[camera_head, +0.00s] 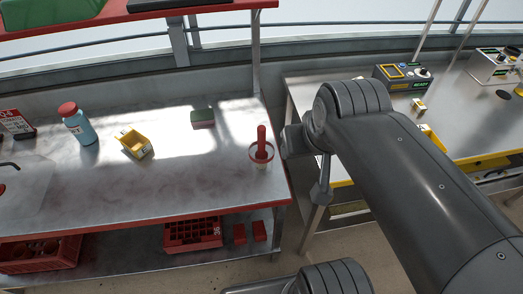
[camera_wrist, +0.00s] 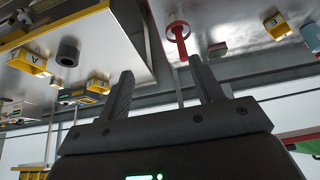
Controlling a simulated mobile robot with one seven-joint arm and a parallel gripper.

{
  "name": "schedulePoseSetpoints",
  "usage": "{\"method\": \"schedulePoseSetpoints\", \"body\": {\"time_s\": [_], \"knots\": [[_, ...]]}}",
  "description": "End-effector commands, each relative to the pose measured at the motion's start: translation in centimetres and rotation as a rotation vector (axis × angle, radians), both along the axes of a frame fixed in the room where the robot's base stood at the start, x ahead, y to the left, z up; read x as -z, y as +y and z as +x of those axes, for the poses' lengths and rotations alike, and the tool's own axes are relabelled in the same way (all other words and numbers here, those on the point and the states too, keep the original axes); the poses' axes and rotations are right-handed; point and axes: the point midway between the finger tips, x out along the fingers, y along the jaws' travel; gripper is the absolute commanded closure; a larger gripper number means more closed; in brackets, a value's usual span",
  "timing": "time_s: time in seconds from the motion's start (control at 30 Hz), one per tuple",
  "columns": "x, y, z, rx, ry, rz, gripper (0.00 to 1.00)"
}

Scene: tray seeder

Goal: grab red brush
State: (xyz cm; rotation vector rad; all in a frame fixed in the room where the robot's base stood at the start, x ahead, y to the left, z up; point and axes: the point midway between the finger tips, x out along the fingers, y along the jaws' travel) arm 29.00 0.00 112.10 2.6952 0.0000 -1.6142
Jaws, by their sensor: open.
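The red brush (camera_head: 261,142) stands upright, handle up, in a small light cup with a red rim (camera_head: 262,152) near the right end of the left bench. Its lower end is hidden in the cup. In the wrist view, which is upside down, the red handle (camera_wrist: 182,47) shows beyond my fingers, nearer the right finger. My gripper (camera_wrist: 162,68) is open, with nothing between its fingers, and is apart from the brush. In the head view my arm is just right of the brush, and the fingers cannot be made out clearly.
On the left bench (camera_head: 150,190) are a blue bottle (camera_head: 79,127), a yellow bin (camera_head: 134,144) and a green-and-red block (camera_head: 203,117). A red shelf (camera_head: 130,15) hangs above. Red crates (camera_head: 192,232) sit below. A second bench with a device (camera_head: 402,76) stands right, across a gap.

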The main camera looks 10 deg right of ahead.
Motion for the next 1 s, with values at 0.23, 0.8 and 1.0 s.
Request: {"method": "schedulePoseSetpoints", "body": {"time_s": [0.23,0.8,1.0], "knots": [[0.0,0.0,0.0,0.000,0.000,0.000,0.51],[0.2,0.9,7.6,0.074,0.167,0.045,0.51],[1.7,1.7,12.3,0.123,0.265,0.061,0.51]]}}
